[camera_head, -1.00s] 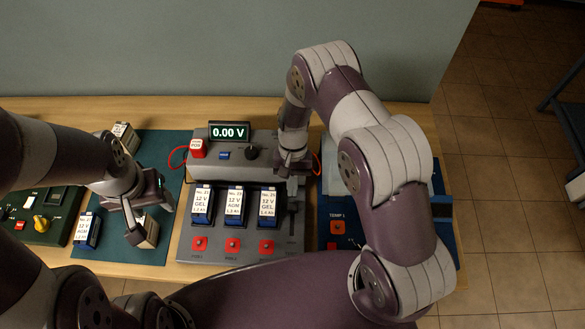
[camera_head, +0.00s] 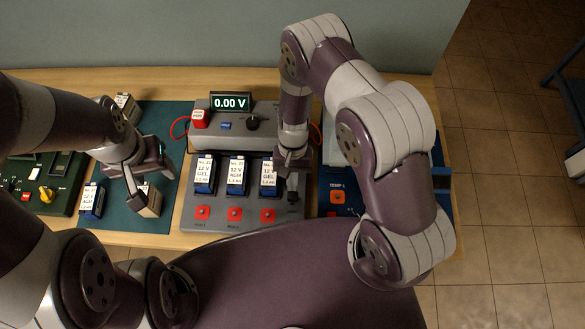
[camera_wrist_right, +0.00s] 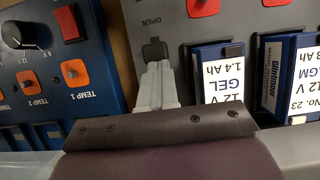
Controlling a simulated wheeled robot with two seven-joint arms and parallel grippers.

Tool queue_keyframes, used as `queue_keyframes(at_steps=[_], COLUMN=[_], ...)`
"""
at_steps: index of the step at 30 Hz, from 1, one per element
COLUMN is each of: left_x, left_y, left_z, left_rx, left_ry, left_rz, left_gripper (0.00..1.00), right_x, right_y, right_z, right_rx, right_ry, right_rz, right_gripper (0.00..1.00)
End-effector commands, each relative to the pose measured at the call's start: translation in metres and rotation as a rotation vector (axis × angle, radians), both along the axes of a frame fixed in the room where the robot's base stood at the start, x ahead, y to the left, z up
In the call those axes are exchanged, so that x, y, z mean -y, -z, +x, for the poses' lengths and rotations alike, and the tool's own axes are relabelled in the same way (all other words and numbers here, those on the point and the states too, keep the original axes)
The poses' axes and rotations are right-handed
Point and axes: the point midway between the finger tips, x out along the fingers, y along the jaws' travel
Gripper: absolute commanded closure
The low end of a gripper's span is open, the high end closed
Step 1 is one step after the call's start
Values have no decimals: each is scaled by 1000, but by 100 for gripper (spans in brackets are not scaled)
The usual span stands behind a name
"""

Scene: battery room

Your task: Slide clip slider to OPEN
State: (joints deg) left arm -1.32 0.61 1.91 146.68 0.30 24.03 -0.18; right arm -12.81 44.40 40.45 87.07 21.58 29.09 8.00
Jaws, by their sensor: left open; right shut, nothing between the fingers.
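The clip slider is a small dark block (camera_wrist_right: 154,50) on the grey test unit (camera_head: 243,224). In the right wrist view it sits just below the printed word OPEN. In the head view its slot lies right of the batteries, partly hidden by my right gripper (camera_head: 292,174). The right gripper is shut and empty. In the right wrist view its pale fingertips (camera_wrist_right: 155,82) are right at the slider's near side; I cannot tell whether they touch it. My left gripper (camera_head: 150,187) is open, over a small box-shaped battery (camera_head: 151,205) on the green mat (camera_head: 125,222).
Several blue-cased batteries (camera_head: 236,176) stand in the test unit beside the slider. A display (camera_head: 230,102) reads 0.00 V. A blue panel with orange TEMP buttons (camera_head: 337,197) lies right of the unit. A green panel (camera_head: 45,180) is at left.

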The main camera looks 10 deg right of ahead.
Motion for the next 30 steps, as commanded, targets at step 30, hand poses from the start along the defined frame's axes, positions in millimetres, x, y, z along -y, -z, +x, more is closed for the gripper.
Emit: queue_keyframes(at_steps=[30], left_x=[0], left_y=[36], left_z=[0], left_rx=[0], left_ry=[0], left_rz=[0], left_gripper=[43], right_x=[12], right_y=[-112], right_z=[44], right_rx=[0], right_ry=[0], right_rz=[1], right_gripper=[100])
